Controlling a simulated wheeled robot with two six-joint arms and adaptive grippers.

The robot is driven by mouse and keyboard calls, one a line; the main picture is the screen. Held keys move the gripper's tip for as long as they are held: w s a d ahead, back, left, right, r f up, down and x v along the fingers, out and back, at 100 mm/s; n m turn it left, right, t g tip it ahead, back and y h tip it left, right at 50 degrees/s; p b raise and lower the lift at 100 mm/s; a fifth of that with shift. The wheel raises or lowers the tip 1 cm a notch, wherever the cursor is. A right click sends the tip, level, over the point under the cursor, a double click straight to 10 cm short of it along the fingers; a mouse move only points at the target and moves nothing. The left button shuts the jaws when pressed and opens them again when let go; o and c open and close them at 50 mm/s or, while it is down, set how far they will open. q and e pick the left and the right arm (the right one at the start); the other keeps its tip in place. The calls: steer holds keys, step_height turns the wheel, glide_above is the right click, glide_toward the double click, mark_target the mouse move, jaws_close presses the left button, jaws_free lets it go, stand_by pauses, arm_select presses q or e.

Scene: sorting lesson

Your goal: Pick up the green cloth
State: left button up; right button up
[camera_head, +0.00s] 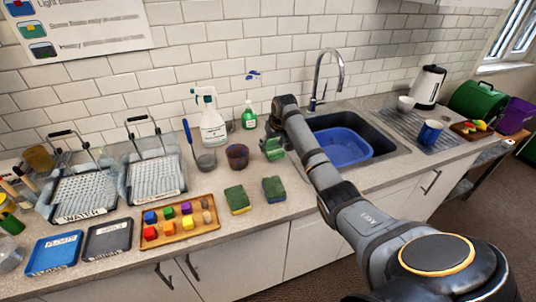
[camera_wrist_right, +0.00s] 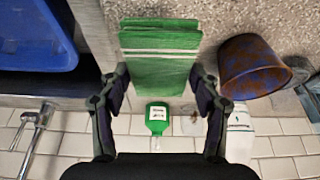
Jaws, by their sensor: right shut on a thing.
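The green cloth (camera_head: 273,149) is at the back of the counter, left of the sink, under my right gripper (camera_head: 277,136). In the right wrist view the green cloth (camera_wrist_right: 160,60) is folded, with white stripes across it. It sits between the two fingers of my right gripper (camera_wrist_right: 160,85), which is shut on it. I cannot tell whether the cloth is clear of the counter. My left gripper is not in view.
A speckled cup (camera_head: 237,157), a spray bottle (camera_head: 212,128) and a green soap bottle (camera_head: 249,118) stand close left of the cloth. The sink with a blue basin (camera_head: 343,146) is to the right. Two sponges (camera_head: 237,199) (camera_head: 274,188) lie in front.

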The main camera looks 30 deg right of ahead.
steer(key=s+d+r+b, duration=0.2)
steer(key=s+r, duration=0.2)
steer(key=s, duration=0.1)
steer(key=s+d+r+b, duration=0.1)
steer(key=s+d+r, duration=0.2)
steer(key=s, duration=0.3)
steer(key=shift+d+r+b, duration=0.3)
steer(key=shift+r+b, duration=0.05)
steer(key=shift+r, duration=0.1)
steer(key=o, duration=0.5)
steer(key=c, duration=0.5)
steer(key=shift+d, duration=0.1)
